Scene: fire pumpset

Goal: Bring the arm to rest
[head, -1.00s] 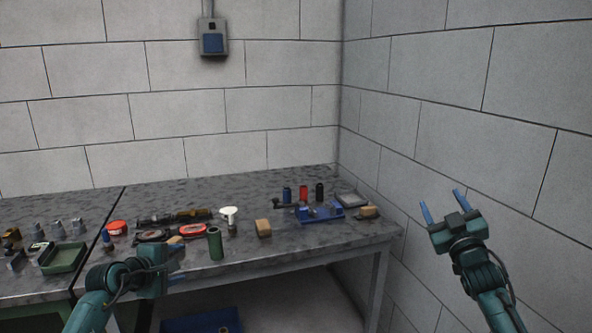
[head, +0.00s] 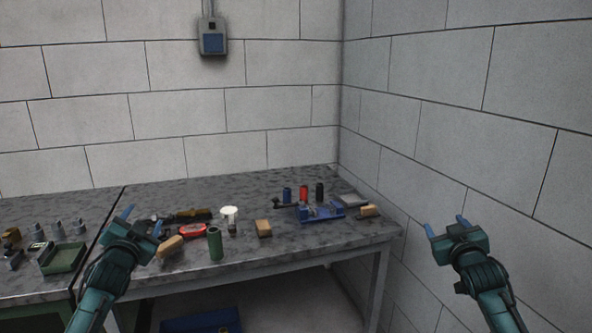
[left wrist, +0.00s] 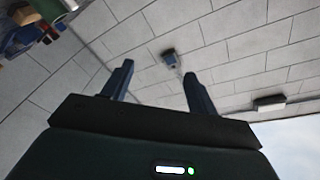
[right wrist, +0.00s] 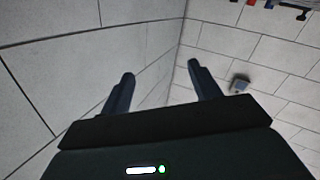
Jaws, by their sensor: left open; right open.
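My left gripper (head: 142,222) is open and empty, raised in front of the left part of the workbench with its fingers pointing up. In the left wrist view its two fingers (left wrist: 158,85) stand apart with only wall between them. My right gripper (head: 447,226) is open and empty, to the right of the bench in front of the right wall, fingers up. In the right wrist view its fingers (right wrist: 162,85) are also apart with nothing between them.
The grey workbench (head: 300,251) holds a green cylinder (head: 215,243), wooden blocks (head: 263,228), a red round item (head: 192,230), a blue fixture (head: 321,213) and small coloured cylinders (head: 303,193). A green tray (head: 64,258) is at left. A grey box (head: 213,38) hangs on the wall.

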